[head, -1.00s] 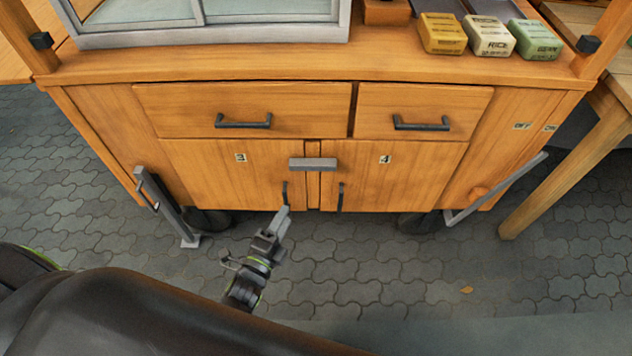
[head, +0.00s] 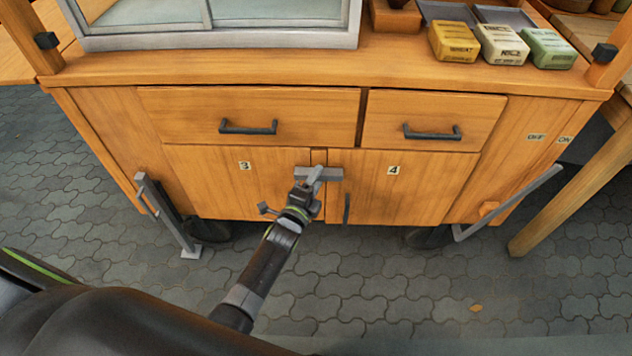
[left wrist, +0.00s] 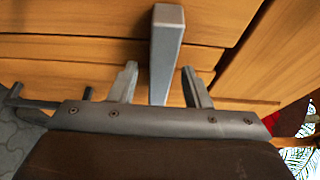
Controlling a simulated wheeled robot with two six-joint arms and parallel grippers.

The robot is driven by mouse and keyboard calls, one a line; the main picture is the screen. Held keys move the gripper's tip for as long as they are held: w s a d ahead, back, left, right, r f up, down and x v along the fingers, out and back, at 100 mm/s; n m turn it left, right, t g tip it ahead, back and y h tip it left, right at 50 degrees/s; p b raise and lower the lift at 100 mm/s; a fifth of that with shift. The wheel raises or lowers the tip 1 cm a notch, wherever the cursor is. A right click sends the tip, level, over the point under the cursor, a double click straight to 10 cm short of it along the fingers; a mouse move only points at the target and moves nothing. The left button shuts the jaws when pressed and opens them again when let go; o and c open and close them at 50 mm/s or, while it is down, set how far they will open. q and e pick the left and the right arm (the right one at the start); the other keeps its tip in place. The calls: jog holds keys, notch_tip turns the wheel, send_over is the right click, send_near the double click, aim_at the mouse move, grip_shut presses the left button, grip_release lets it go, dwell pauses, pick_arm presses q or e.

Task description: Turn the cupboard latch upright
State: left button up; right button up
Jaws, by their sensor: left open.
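The cupboard latch (head: 333,173) is a grey bar lying level across the gap between door 3 (head: 215,180) and door 4 (head: 425,185). My left gripper (head: 316,175) is in front of it and hides its left part in the head view. In the left wrist view the latch (left wrist: 166,50) runs between the two open fingers of the left gripper (left wrist: 160,85), with a gap on each side. The fingers do not look closed on it. My right gripper is in neither view.
Two drawers with dark handles (head: 248,127) (head: 432,132) sit above the doors. Door 4's dark handle (head: 346,208) hangs below the latch. A grey bracket (head: 168,215) stands at the lower left. Wheat, rice and green blocks (head: 503,45) lie on the counter. Paved floor in front is open.

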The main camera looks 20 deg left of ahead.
pick_arm(q)
jog(key=shift+w, duration=0.2)
jog(key=shift+c, duration=0.2)
grip_shut()
